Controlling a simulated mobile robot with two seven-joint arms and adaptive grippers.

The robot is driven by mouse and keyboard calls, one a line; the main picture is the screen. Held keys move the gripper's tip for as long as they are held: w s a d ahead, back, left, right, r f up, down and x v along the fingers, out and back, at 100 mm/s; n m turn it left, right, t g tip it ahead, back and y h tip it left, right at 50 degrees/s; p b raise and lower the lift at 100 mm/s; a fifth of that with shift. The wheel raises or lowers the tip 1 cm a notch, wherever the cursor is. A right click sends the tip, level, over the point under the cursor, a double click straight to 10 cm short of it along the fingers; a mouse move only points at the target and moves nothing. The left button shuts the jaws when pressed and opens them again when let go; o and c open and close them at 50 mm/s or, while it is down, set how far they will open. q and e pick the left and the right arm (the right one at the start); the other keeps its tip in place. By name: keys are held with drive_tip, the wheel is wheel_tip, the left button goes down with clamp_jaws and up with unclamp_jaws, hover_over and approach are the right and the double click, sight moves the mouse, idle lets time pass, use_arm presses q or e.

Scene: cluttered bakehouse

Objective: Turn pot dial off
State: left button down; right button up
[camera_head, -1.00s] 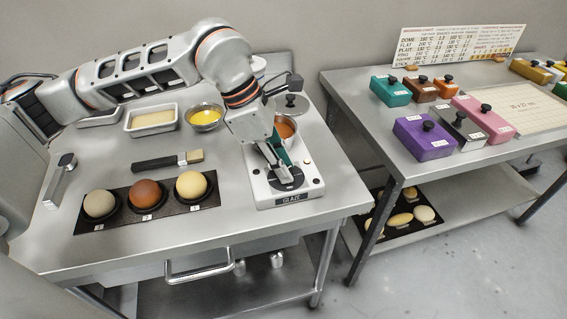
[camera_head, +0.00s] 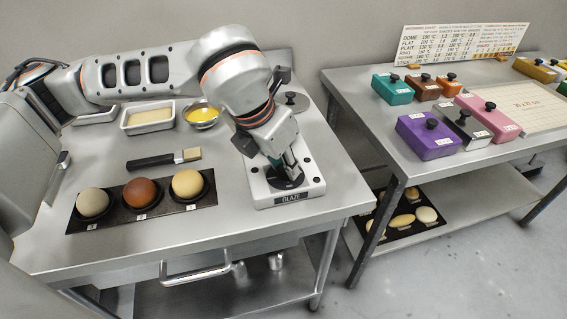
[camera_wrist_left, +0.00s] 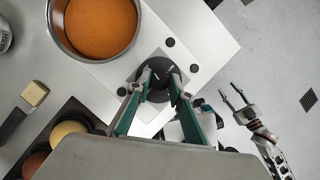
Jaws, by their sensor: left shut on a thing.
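The white warmer (camera_head: 262,196) labelled GLAZE stands at the table's right side. Its round black dial (camera_head: 290,184) is on the front part of its top; the dial also shows in the left wrist view (camera_wrist_left: 156,93). My left gripper (camera_head: 287,172) reaches down over the dial, and its fingers (camera_wrist_left: 160,76) are shut on the dial's grip. The metal pot (camera_wrist_left: 62,45) of orange glaze sits on the warmer; in the head view my left arm hides it. My right gripper (camera_wrist_left: 232,97) shows in the left wrist view, fingers apart and empty, away from the warmer.
Three round loaves sit on a dark tray (camera_head: 113,217), left of the warmer. A brush (camera_head: 165,159), a yellow bowl (camera_head: 202,116) and a pale tray (camera_head: 150,117) lie behind. A second table (camera_head: 343,87) with coloured boxes stands right, across a gap.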

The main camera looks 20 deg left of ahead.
use_arm(q)
drive_tip(key=shift+d+n+y, duration=0.1)
drive_tip(key=shift+n+y, duration=0.4)
drive_tip(key=shift+n, duration=0.6)
use_arm(e)
drive_tip(key=shift+w+f, duration=0.1)
drive_tip(key=shift+f, duration=0.1)
use_arm(q)
drive_tip(key=c, duration=1.8)
unclamp_jaws()
use_arm(e)
drive_tip(key=shift+s, duration=0.25)
drive_tip(key=shift+f, duration=0.1)
use_arm(q)
drive_tip(key=shift+r, duration=0.15)
drive_tip(key=v, duration=1.2)
drive_tip(key=shift+s, duration=0.15)
use_arm(e)
drive_tip(key=shift+w, duration=0.1)
